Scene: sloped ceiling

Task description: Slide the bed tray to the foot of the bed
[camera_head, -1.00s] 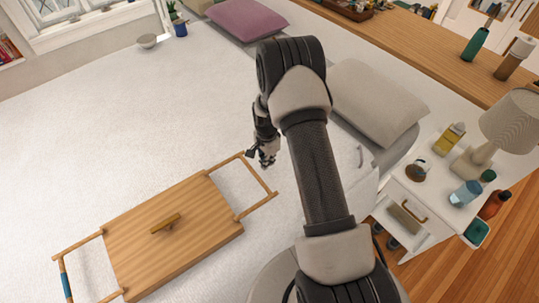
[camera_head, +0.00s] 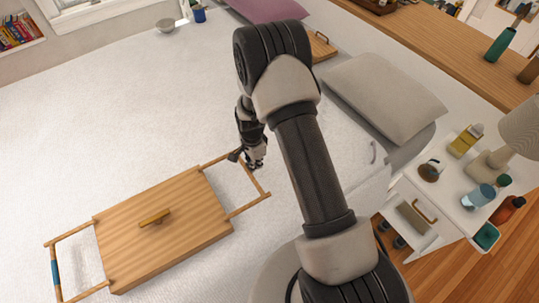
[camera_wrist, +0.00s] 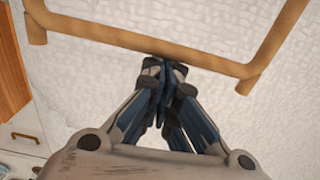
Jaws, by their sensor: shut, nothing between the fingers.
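The wooden bed tray (camera_head: 200,222) lies on the white bed, with a small raised grip (camera_head: 155,218) on its top. A wooden frame handle sticks out from each end, and the left one has a blue band (camera_head: 55,272). My gripper (camera_head: 256,165) is shut and empty at the right-hand frame handle (camera_head: 248,206). In the wrist view, the closed fingertips (camera_wrist: 165,64) meet the handle's long bar (camera_wrist: 130,40) or lie just beside it; contact is unclear. My arm hides part of the bed behind it.
A grey pillow (camera_head: 385,100) and a mauve pillow (camera_head: 265,10) lie at the head side. A white nightstand (camera_head: 450,205) with bottles and a lamp (camera_head: 520,125) stands at right.

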